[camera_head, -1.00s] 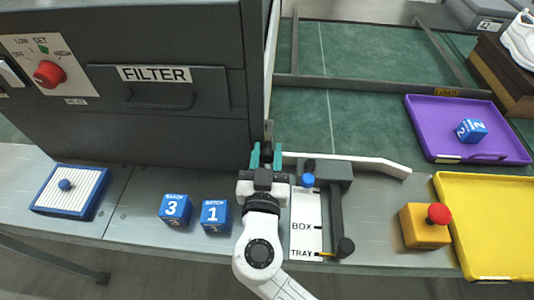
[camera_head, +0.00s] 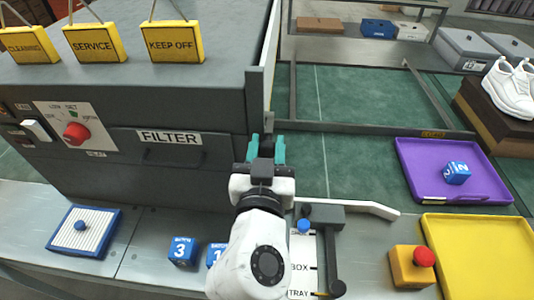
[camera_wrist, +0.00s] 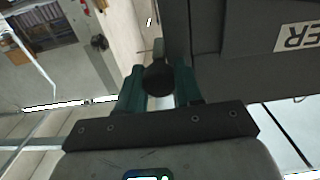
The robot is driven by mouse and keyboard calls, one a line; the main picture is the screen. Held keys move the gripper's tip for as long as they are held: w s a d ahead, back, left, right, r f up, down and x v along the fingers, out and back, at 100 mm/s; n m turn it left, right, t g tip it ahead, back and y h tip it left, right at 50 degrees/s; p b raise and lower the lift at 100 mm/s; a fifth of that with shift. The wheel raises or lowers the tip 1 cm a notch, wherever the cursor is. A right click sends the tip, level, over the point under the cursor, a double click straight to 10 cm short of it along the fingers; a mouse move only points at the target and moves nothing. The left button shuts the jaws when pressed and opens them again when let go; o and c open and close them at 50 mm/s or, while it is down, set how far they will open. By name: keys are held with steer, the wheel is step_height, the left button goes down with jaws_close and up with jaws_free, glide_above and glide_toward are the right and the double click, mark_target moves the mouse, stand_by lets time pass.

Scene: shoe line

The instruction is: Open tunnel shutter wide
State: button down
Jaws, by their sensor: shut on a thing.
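The tunnel is the dark grey machine (camera_head: 130,95) at the left. A narrow grey upright plate (camera_head: 255,95), apparently the shutter seen nearly edge-on, stands at its right front corner. My gripper (camera_head: 266,148) is at the lower end of this plate, with its teal fingers pointing away from me. In the wrist view my gripper (camera_wrist: 160,88) is shut on a dark round knob (camera_wrist: 158,78) between the fingertips. How far the tunnel mouth is uncovered is hidden from these views.
A white bent rail (camera_head: 365,207) and a BOX/TRAY lever (camera_head: 336,250) lie right of my arm. Batch cubes (camera_head: 182,250) stand left of it. A yellow tray (camera_head: 480,255), purple tray (camera_head: 430,185) and red button box (camera_head: 411,268) are at the right.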

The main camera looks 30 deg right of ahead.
steer(key=shift+r, duration=0.15)
steer(key=c, duration=0.8)
jaws_free()
steer(key=shift+o, duration=0.2)
steer(key=shift+s+a, duration=0.1)
steer(key=b+v, duration=0.2)
steer(key=v, duration=0.8)
steer(key=shift+s+a, duration=0.15)
steer(key=shift+s, duration=0.1)
